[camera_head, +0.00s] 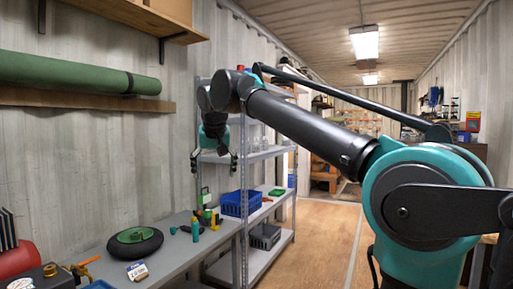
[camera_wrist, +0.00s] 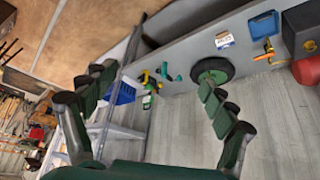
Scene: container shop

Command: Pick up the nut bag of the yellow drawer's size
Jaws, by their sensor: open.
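A small white labelled packet (camera_head: 138,271) lies on the grey bench near the wheel; it also shows in the wrist view (camera_wrist: 224,39). I cannot read its label or tell whether it is a nut bag. I cannot make out a yellow drawer in either view. My gripper (camera_head: 214,160) hangs pointing down in front of the shelf rack, above the bench level, with its fingers apart and nothing between them. In the wrist view my gripper (camera_wrist: 153,86) shows two dark green fingers spread wide, with the packet beyond them.
A black-tyred wheel with a green hub (camera_head: 135,242) lies on the bench (camera_head: 185,257). Yellow and teal tools (camera_head: 207,219) stand behind it. A blue tray (camera_wrist: 264,25) and a dark box (camera_wrist: 301,28) are near the packet. A blue crate (camera_head: 240,203) sits on the rack. The wooden floor is clear.

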